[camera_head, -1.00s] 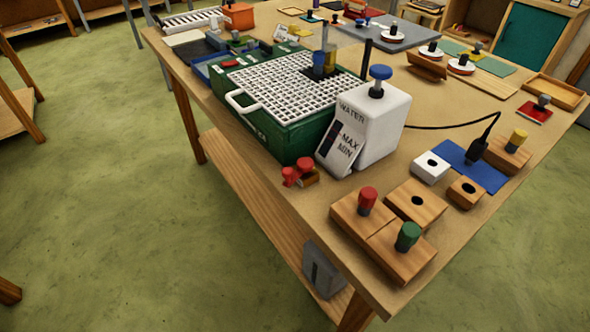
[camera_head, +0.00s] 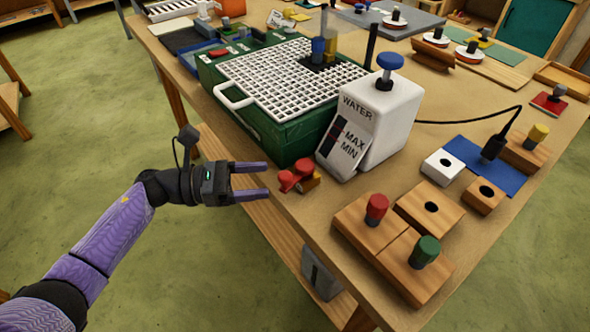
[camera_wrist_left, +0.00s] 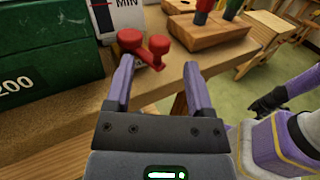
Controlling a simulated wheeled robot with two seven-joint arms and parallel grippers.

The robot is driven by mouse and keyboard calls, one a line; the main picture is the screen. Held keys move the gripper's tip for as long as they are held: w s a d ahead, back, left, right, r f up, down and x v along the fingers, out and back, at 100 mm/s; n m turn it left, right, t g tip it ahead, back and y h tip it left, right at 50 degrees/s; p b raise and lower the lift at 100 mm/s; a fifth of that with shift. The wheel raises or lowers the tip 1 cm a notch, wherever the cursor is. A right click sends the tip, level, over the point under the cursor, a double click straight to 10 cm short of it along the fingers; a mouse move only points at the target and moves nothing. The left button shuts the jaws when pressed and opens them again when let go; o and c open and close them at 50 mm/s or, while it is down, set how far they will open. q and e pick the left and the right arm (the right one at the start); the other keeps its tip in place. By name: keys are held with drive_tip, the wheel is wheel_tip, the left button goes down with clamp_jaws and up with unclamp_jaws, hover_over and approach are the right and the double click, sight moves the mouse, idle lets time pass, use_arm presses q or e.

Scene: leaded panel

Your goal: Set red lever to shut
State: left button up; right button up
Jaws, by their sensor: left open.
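The red lever (camera_head: 296,177) is a small fixture with rounded red ends and a brass-coloured part, at the table's edge in front of the green box. My left gripper (camera_head: 268,180) is open and empty, with its fingertips just left of the lever and pointing at it. In the left wrist view the red lever (camera_wrist_left: 145,46) shows beyond and between the fingertips of my left gripper (camera_wrist_left: 160,64). I cannot tell from these views whether a finger touches it.
The green box (camera_head: 290,135) with a white grid top and the white WATER tank (camera_head: 385,115) stand behind the lever. Wooden blocks with red (camera_head: 376,208) and green (camera_head: 427,250) knobs stand to the right. The table edge (camera_head: 290,235) runs below the lever.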

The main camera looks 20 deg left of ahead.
sight(295, 173)
use_arm(q)
drive_tip(key=x, duration=0.6)
drive_tip(key=shift+w+d, duration=0.2)
drive_tip(key=shift+d, duration=0.05)
drive_tip(key=shift+w+d, duration=0.1)
drive_tip(key=shift+d, duration=0.1)
drive_tip(key=c, duration=0.8)
clamp_jaws()
use_arm(e)
drive_tip(key=shift+w+a+r, duration=0.25)
drive_tip(key=shift+r, duration=0.1)
